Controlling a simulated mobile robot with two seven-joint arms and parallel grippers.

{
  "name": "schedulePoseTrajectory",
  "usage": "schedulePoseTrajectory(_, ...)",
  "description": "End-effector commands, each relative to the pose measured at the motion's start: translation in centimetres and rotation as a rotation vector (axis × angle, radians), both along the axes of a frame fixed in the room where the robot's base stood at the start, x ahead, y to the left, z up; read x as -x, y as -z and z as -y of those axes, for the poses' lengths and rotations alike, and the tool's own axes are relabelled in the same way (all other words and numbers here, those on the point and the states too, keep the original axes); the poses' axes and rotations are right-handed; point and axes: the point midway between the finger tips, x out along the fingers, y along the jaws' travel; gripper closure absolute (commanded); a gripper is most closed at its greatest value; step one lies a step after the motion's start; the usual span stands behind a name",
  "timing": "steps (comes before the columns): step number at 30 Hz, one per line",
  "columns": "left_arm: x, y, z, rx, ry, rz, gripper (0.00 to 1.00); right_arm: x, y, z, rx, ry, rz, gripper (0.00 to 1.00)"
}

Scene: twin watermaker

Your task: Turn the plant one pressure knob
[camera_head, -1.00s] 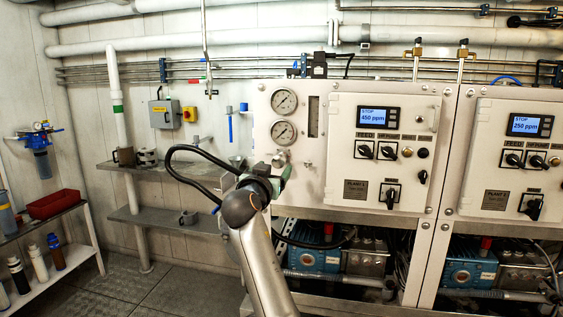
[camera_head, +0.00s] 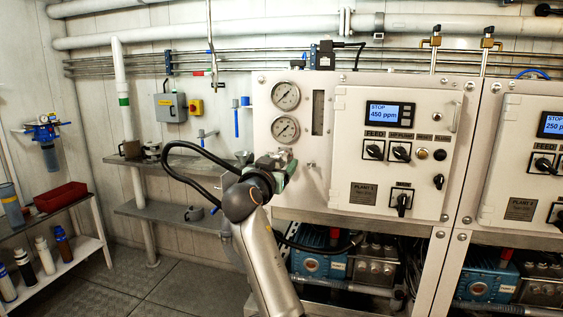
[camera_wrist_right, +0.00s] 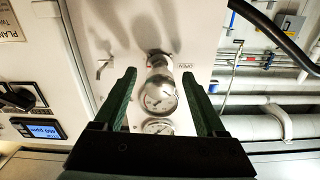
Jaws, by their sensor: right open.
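The plant one panel (camera_head: 340,190) carries two round pressure gauges, an upper one (camera_head: 285,96) and a lower one (camera_head: 285,129). My right gripper (camera_head: 280,163) is just below the lower gauge, in front of the panel, and largely hides the pressure knob in the head view. The gauges appear below the knob in that view. My left gripper is not in view.
A control box (camera_head: 392,150) with a display and black switches stands out to the right of the gripper. A small valve (camera_head: 311,165) sits on the panel beside the knob. Grey shelves (camera_head: 180,164) are at left. A second plant panel is at far right.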

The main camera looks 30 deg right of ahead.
Motion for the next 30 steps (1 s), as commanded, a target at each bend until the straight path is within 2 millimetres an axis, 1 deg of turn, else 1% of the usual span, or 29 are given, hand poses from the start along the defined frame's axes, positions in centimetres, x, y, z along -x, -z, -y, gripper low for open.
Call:
schedulePoseTrajectory(12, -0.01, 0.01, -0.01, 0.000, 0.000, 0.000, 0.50, 0.01, 0.00, -0.12, 0.000, 0.000, 0.000, 0.27)
schedulePoseTrajectory(14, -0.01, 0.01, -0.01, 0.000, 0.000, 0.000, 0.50, 0.01, 0.00, -0.12, 0.000, 0.000, 0.000, 0.33)
schedulePoseTrajectory(30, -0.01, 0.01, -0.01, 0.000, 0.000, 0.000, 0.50, 0.00, 0.03, -0.10, -0.001, 0.000, -0.001, 0.93)
